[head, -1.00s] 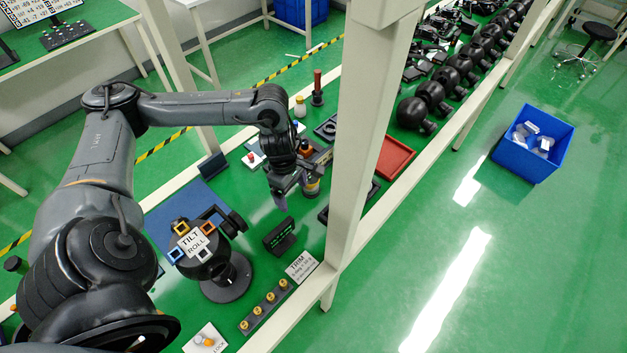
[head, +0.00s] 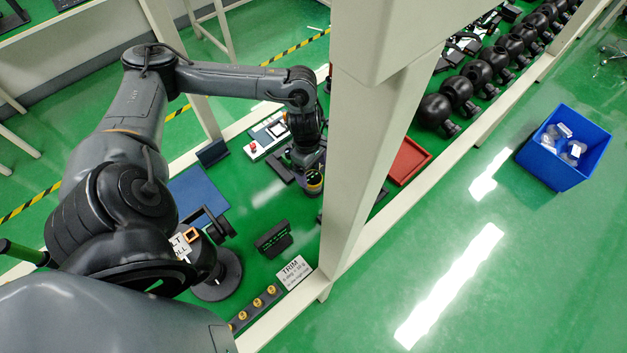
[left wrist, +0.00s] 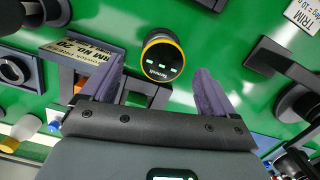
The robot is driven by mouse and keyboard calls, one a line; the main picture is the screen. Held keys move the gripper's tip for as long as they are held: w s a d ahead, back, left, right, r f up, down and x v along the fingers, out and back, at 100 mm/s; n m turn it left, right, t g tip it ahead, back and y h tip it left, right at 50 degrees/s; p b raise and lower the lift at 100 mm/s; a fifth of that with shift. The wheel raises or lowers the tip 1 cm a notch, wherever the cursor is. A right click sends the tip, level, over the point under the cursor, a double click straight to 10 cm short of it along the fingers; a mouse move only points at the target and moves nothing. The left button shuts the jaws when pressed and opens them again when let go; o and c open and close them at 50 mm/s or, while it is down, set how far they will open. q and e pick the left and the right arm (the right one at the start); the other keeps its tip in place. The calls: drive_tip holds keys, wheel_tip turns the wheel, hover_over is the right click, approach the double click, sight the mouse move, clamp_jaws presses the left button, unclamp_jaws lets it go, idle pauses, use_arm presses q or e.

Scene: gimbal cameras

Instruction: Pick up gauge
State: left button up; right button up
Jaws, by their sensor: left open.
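The gauge is a round black unit with a yellow rim and small green digits. In the left wrist view the gauge (left wrist: 162,60) stands between and just beyond my two finger tips, on the green bench. In the head view the gauge (head: 314,182) shows just below my left gripper (head: 311,163). In the left wrist view my left gripper (left wrist: 160,82) is open, its purple fingers apart on either side with nothing held. Whether a finger touches the gauge I cannot tell. My right gripper is in neither view.
A pale post (head: 365,130) stands close right of my left gripper and hides part of the bench. A small display (head: 273,239), a gimbal stand (head: 222,275) and a trim card (head: 293,272) are nearby. A red tray (head: 408,162) lies beyond the post.

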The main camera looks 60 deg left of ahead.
sight(313, 177)
use_arm(q)
drive_tip(key=shift+d+f, duration=0.2)
drive_tip(key=shift+f, duration=1.25)
drive_tip(key=shift+d+f, duration=0.15)
drive_tip(key=shift+f, duration=1.25)
drive_tip(key=c, duration=1.2)
